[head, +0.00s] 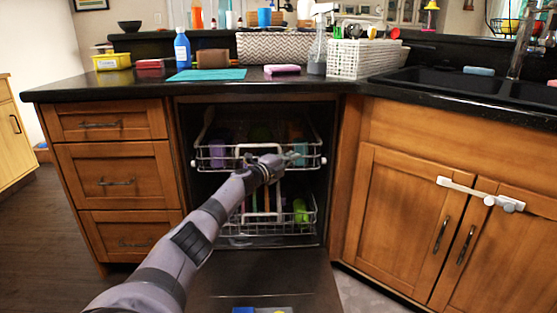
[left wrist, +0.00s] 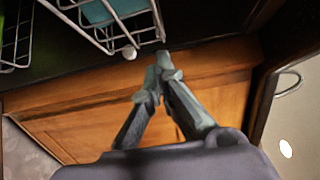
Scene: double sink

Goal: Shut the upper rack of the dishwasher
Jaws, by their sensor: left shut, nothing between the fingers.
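The upper rack (head: 225,168) of the dishwasher is a white wire basket with coloured dishes in it. It seems to stand a little forward of the opening; its exact depth is hard to tell. My left gripper (head: 297,157) is shut and empty, in front of the rack's front, right of its middle. In the left wrist view the shut fingertips (left wrist: 160,62) point toward a white wire rack (left wrist: 125,45) and lie close to its edge. I cannot tell whether they touch. The dishwasher door (head: 310,280) hangs open below. My right gripper is not in view.
The lower rack (head: 275,228) holds plates and a green item inside the dishwasher. Wooden drawers (head: 105,178) stand to the left and sink cabinet doors (head: 400,210) to the right. The dark counter (head: 110,88) above carries several items.

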